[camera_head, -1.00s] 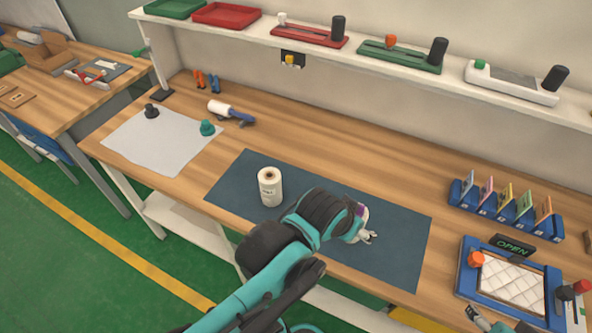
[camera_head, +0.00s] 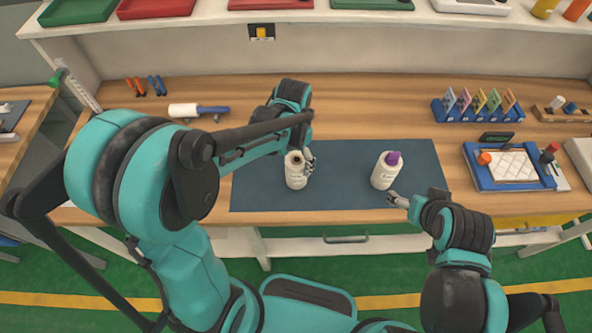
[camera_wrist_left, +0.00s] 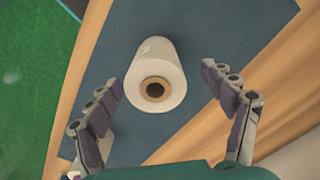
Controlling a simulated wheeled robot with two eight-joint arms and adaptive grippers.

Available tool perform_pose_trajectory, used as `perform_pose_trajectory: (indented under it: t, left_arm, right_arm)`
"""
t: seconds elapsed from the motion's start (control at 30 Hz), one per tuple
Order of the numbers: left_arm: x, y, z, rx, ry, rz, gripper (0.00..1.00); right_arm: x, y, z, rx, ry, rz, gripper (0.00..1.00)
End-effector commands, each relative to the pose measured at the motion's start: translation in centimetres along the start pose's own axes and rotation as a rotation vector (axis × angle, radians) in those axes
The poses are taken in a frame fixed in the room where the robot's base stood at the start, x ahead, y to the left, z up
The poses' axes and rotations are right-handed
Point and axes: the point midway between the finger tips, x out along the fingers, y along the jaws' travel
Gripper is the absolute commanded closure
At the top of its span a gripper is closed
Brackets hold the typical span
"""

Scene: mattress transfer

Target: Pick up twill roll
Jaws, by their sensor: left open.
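The twill roll is a white roll (camera_head: 296,172) with a brown core and stands upright on the left part of the dark blue mat (camera_head: 340,190). My left gripper (camera_head: 309,160) is at its right side in the head view, where the arm hides part of its surroundings. In the left wrist view my left gripper (camera_wrist_left: 161,79) is open. The roll (camera_wrist_left: 160,62) shows end-on between the lines of its two fingers, with a gap on each side. My right gripper (camera_head: 393,199) is near a white bottle with a purple cap (camera_head: 386,170); its jaws are too small to read.
A blue-framed panel (camera_head: 485,178) and a blue rack of coloured cards (camera_head: 478,112) stand to the right. A lint roller (camera_head: 185,110) lies at the back left. A shelf (camera_head: 330,17) with trays runs along the back. The mat between roll and bottle is clear.

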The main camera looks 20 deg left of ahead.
Motion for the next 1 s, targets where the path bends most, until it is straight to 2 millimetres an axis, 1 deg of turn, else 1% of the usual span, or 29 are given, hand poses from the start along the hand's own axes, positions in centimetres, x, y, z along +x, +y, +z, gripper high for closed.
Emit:
perform_pose_trajectory:
  t: [0.03, 0.33, 0.43, 0.67, 0.7, 0.77, 0.8, 0.87, 0.9, 0.93, 1.0]
  left_arm:
    - [0.9, 0.0, -0.1, 0.0, 0.0, 0.0, 0.18]
    - [5.1, 0.5, -0.5, -0.002, 0.001, -0.001, 0.18]
    - [5.7, 0.6, -0.5, -0.002, 0.002, -0.001, 0.18]
    - [5.7, 0.6, -0.5, -0.002, 0.002, -0.001, 0.18]
    - [5.7, 0.6, -0.5, -0.002, 0.002, -0.001, 0.29]
    - [5.7, 0.6, -0.5, -0.002, 0.002, -0.001, 0.44]
    - [5.7, 0.6, -0.5, -0.002, 0.002, -0.001, 0.55]
    - [5.7, 0.6, -0.5, -0.002, 0.002, -0.001, 0.71]
    - [5.7, 0.6, -0.5, -0.002, 0.002, -0.001, 0.81]
    - [5.7, 0.6, -0.5, -0.002, 0.002, -0.001, 0.84]
    - [5.7, 0.6, -0.5, -0.002, 0.002, -0.001, 0.84]
  right_arm:
    - [0.4, 0.0, 0.3, 0.0, 0.0, 0.0, 0.19]
    - [1.9, 0.0, 1.3, 0.0, 0.0, 0.0, 0.19]
    - [2.0, 0.0, 1.4, 0.0, 0.0, 0.0, 0.19]
    - [1.9, 0.0, 1.4, 0.0, 0.0, 0.0, 0.19]
    - [1.9, 0.0, 1.4, 0.0, 0.0, 0.0, 0.19]
    - [1.9, 0.0, 1.4, 0.0, 0.0, 0.0, 0.19]
    - [1.9, 0.0, 1.4, 0.0, 0.0, 0.0, 0.19]
    - [1.9, 0.0, 1.4, 0.0, 0.0, 0.0, 0.19]
    - [1.9, 0.0, 1.4, 0.0, 0.0, 0.0, 0.19]
    - [1.9, 0.0, 1.4, 0.0, 0.0, 0.0, 0.19]
    - [1.9, 0.0, 1.4, 0.0, 0.0, 0.0, 0.19]
